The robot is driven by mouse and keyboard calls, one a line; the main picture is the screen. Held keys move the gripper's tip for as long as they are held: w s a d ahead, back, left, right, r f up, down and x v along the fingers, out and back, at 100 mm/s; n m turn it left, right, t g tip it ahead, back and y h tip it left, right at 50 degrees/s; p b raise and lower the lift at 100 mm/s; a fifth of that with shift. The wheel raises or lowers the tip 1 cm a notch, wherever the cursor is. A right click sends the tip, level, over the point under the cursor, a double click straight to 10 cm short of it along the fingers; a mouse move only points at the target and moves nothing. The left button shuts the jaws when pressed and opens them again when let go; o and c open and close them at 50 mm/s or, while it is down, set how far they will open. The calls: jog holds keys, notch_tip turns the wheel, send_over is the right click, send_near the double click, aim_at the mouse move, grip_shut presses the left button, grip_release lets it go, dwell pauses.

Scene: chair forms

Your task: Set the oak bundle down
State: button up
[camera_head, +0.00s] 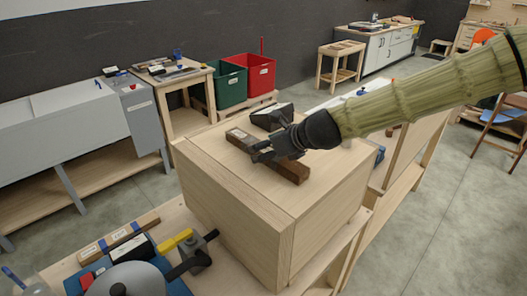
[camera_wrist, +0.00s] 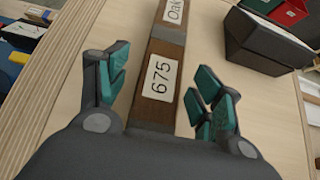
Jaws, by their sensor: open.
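The oak bundle (camera_head: 294,171) is a brown wooden bar lying on the flat top of a pale wooden box (camera_head: 213,152). In the wrist view the bundle (camera_wrist: 167,50) shows white labels reading "Oak" and "675". My gripper (camera_head: 263,152) is over the middle of the bundle. In the wrist view its teal-padded fingers (camera_wrist: 160,88) are spread, one on each side of the bar, with pale surface showing between bar and pads. The gripper hides part of the bar in the head view.
A black box (camera_head: 272,116) stands on the same top just behind the bundle; it also shows in the wrist view (camera_wrist: 265,40). A bench with a grey disc (camera_head: 128,281) and a yellow-handled clamp (camera_head: 176,241) is at front left. Green (camera_head: 228,82) and red (camera_head: 250,75) bins stand behind.

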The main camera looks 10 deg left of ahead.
jog(key=shift+w+f, duration=0.2)
jog(key=shift+s+r, duration=0.1)
jog(key=shift+s, duration=0.05)
jog(key=c, duration=1.4)
jog(key=shift+r, duration=0.1)
